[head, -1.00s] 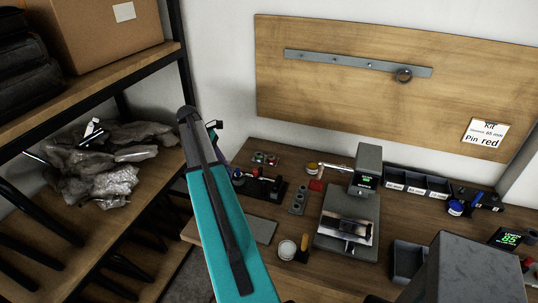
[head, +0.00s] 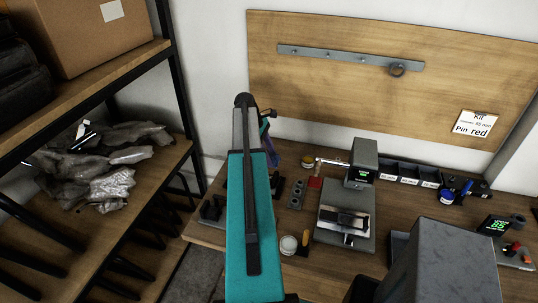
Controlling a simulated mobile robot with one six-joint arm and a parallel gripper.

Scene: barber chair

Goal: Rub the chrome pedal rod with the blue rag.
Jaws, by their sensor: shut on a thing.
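My gripper (head: 267,122) is at the far end of my teal arm, above the back left of the workbench, mostly hidden behind the arm. It is shut on what looks like the blue rag (head: 272,150), of which only a narrow blue-purple strip shows beside the arm. A slim silver rod (head: 333,162) lies at the back of the bench, to the right of the gripper and apart from it. I cannot tell for sure whether this is the chrome pedal rod.
The wooden workbench (head: 208,234) holds a grey device with a plate (head: 332,240), a white jar (head: 288,245), several bins (head: 405,172) and a display (head: 494,225). A wooden board (head: 300,100) is on the wall behind. A shelf (head: 150,185) with crumpled grey material (head: 100,165) stands left.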

